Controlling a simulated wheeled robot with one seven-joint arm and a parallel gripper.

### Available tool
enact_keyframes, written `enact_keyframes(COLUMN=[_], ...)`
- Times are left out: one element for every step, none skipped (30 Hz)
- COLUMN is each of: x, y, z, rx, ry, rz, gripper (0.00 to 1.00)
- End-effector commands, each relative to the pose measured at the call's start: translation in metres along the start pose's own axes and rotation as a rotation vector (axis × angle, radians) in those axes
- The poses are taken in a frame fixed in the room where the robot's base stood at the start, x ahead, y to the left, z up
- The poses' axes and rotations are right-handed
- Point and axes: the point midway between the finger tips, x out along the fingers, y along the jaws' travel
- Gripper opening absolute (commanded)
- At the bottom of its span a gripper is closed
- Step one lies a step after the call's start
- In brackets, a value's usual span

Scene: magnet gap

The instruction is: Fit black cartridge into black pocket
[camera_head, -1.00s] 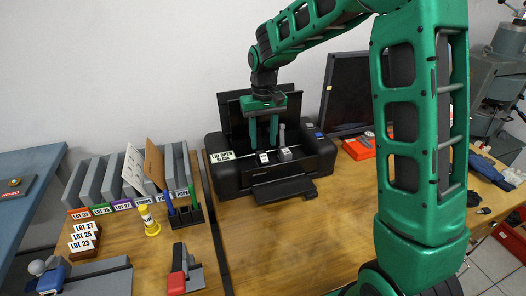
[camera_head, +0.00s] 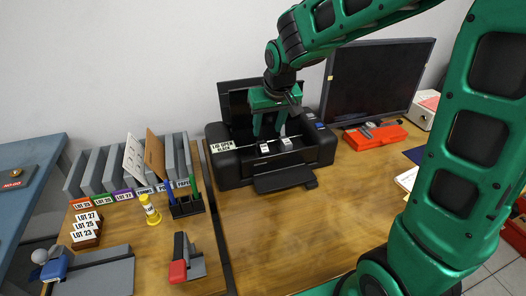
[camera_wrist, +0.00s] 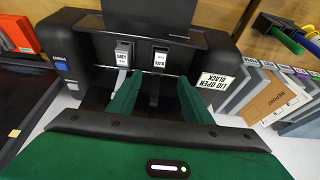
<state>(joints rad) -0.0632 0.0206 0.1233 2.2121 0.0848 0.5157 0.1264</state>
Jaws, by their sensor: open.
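The dark printer (camera_head: 232,170) stands with its lid up on the wooden desk; its sign reads "LID OPEN BLACK". In the wrist view, a piece with a white label reading BLACK (camera_wrist: 160,58) sits in the right-hand slot area, and one labelled GREY (camera_wrist: 123,52) sits to its left. I take the first for the black cartridge; how deep it sits in its pocket cannot be told. My gripper (camera_wrist: 161,80) is open, with nothing between its fingers, facing the black-labelled piece. In the head view my gripper (camera_head: 268,131) hangs over the printer's open bay.
The raised printer lid stands behind my gripper. A dark monitor (camera_head: 375,80) and a red case (camera_head: 375,136) are to the right. Grey files (camera_head: 95,170), a pen holder (camera_head: 187,205) and a yellow bottle (camera_head: 150,210) are to the left.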

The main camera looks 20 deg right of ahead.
Motion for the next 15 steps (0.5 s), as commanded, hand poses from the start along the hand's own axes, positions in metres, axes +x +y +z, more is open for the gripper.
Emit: enact_keyframes(x=[0.002,0.005,0.010,0.014,0.018,0.025,0.030,0.034,0.039,0.043,0.046,0.049,0.051,0.053,0.055], y=[0.000,0.000,0.000,0.000,0.000,0.000,0.000,0.000,0.000,0.000,0.000,0.000,0.000,0.000,0.000], z=[0.002,0.002,0.002,0.002,0.002,0.002,0.002,0.002,0.002,0.002,0.001,0.001,0.002,0.001,0.001], rx=[0.000,0.000,0.000,0.000,0.000,0.000,0.000,0.000,0.000,0.000,0.000,0.000,0.000,0.000,0.000], ry=[0.005,0.007,0.006,0.006,0.006,0.004,0.004,0.006,0.005,0.005,0.006,0.006,0.006,0.006,0.007], rz=[0.000,-0.001,0.000,0.000,-0.001,0.000,0.000,-0.001,-0.001,-0.001,-0.001,-0.001,-0.001,-0.001,-0.001], gripper=[0.45,0.45,0.45,0.45,0.45,0.45,0.45,0.45,0.45,0.45,0.45,0.45,0.45,0.45,0.45])
